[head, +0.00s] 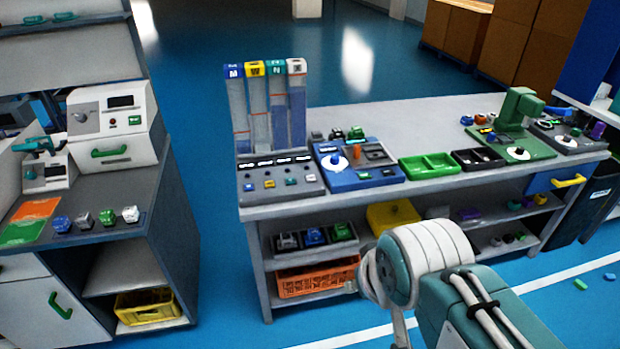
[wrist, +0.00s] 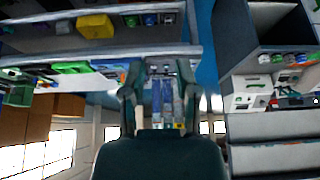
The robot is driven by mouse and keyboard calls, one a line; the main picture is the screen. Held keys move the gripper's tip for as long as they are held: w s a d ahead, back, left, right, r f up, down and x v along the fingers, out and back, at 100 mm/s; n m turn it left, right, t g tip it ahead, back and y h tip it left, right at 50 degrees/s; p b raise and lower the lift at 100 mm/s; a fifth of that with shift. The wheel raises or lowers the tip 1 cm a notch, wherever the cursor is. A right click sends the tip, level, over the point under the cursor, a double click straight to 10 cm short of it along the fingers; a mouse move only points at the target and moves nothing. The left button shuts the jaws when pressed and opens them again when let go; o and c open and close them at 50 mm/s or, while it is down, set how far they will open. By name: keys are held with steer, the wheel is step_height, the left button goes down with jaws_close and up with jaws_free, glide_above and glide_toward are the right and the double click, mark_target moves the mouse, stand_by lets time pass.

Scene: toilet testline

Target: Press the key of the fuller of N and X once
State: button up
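Four tall gauge columns stand at the left end of the long bench, with blue, yellow, teal and white caps. The teal cap reads N (head: 277,69) and the white cap reads X (head: 296,67). Blue fill in the X column (head: 297,118) appears to reach higher than in the N column (head: 278,125), though the levels are small and blurred. The key panel (head: 284,191) in front has a teal key (head: 291,181) and a white key (head: 311,179). My gripper (wrist: 160,74) is open and empty in the upside-down wrist view, with the columns beyond its fingers.
A blue board (head: 352,183) with a white dial sits right of the panel, followed by green (head: 430,166) and black trays. A side cabinet (head: 120,205) with several small blocks stands left, across a floor gap. The shelf below holds an orange crate (head: 315,279).

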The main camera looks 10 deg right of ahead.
jaws_close()
stand_by(1.0)
